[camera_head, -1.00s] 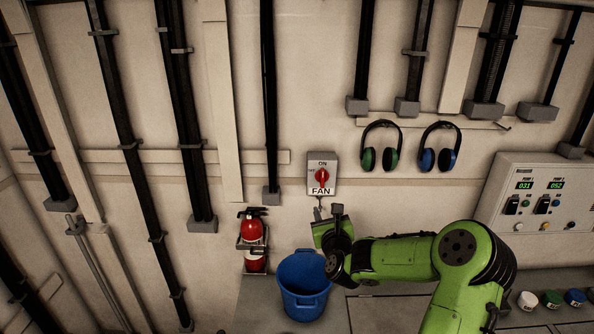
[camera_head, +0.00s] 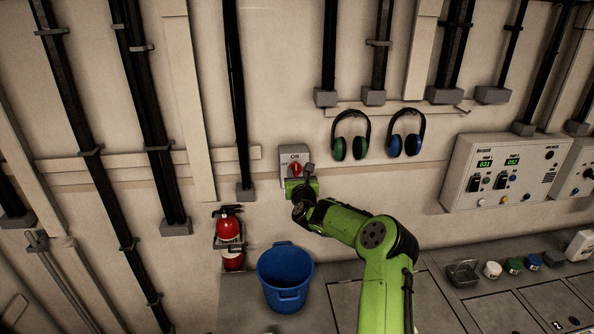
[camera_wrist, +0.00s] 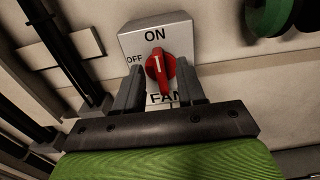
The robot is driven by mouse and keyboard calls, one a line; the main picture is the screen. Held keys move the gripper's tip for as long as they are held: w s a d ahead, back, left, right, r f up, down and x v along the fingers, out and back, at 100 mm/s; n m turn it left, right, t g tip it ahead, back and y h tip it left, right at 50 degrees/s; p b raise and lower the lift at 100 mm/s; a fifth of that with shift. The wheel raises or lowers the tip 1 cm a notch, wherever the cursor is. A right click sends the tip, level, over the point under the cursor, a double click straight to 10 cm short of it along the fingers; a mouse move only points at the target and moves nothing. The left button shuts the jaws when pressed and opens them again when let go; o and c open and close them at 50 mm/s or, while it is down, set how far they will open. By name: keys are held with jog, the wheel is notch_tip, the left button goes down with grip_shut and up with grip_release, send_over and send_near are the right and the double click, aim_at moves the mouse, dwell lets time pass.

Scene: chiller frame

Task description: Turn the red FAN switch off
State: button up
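The grey FAN switch box (camera_head: 294,152) is on the wall, with a red knob (camera_head: 295,168) on its face. In the wrist view the red knob (camera_wrist: 160,66) has its white mark upright, toward ON; OFF is printed at its left. My gripper (camera_head: 304,177) is just in front of the box's lower part. In the wrist view my gripper (camera_wrist: 159,73) is open, one finger on each side of the knob. The left finger looks apart from it; the right finger is close, and I cannot tell whether it touches. The FAN label is partly hidden by the fingers.
Two pairs of earmuffs (camera_head: 339,149) hang right of the switch. A fire extinguisher (camera_head: 228,229) and a blue bucket (camera_head: 285,281) are below left. A control panel (camera_head: 505,172) is at the far right. The wall directly around the switch is mostly clear.

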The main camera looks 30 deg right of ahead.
jog(key=shift+x, duration=0.85)
jog(key=shift+w, duration=0.1)
grip_shut()
